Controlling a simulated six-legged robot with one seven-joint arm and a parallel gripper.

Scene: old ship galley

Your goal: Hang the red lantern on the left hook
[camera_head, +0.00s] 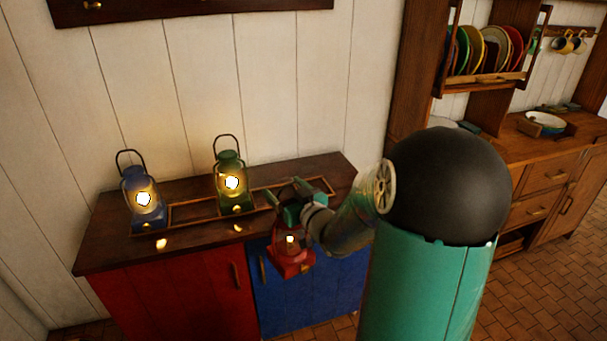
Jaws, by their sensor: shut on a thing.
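The red lantern (291,262) hangs lit below my gripper (291,207), in front of the blue cabinet door and near the counter's front edge. My gripper is shut on it; the lantern's upper part and handle are mostly hidden by the gripper. A dark wooden board (200,8) is on the wall at the top left, cut off by the picture's edge. A small brass hook (92,5) shows near its left end. No other hook on the board can be made out.
A blue lantern (143,200) and a green lantern (231,184) stand lit at a shallow wooden tray (190,214) on the counter (106,236). A plate rack (485,78) and a sideboard (545,150) stand at right. The wall above the lanterns is clear up to the board.

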